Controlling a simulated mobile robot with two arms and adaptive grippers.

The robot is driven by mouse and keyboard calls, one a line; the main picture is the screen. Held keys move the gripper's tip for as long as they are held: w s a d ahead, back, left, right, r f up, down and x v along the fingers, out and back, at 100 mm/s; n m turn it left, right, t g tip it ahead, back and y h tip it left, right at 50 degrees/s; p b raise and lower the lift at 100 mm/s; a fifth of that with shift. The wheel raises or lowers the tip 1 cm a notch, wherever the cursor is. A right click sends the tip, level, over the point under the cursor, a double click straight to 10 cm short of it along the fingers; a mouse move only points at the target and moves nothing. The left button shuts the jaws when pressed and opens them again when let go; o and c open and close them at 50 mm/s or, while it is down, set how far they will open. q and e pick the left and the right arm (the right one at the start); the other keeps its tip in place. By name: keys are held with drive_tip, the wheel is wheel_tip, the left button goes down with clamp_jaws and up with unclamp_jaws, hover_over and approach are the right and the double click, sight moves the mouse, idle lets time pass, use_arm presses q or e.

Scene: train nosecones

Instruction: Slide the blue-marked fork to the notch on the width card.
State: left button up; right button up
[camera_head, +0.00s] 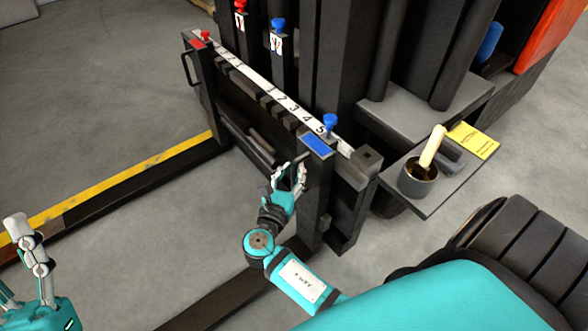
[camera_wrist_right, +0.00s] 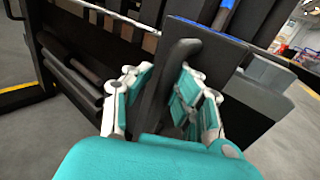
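The blue-marked fork (camera_head: 314,195) is a dark upright with a blue top plate (camera_head: 317,145) and a blue knob (camera_head: 330,122); it stands near the right end of the numbered white scale, by the 5. A yellow card (camera_head: 472,140), perhaps the width card, lies on the side shelf; its print and any notch are too small to tell. My right gripper (camera_head: 290,178) is at this fork's handle. In the right wrist view its fingers (camera_wrist_right: 162,88) stand apart on either side of the dark handle (camera_wrist_right: 172,60). My left gripper (camera_head: 30,245) is far from the fork, at lower left.
The red-marked fork (camera_head: 200,65) stands at the scale's left end. Red (camera_head: 240,8) and blue (camera_head: 278,26) levers rise behind the scale (camera_head: 262,84). A dark cup (camera_head: 417,180) with a wooden-handled tool is on the shelf (camera_head: 432,203). Open floor lies left.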

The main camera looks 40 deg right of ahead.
drive_tip(key=shift+o, duration=1.4)
drive_tip(key=shift+d+r, duration=0.1)
drive_tip(key=v, duration=1.2)
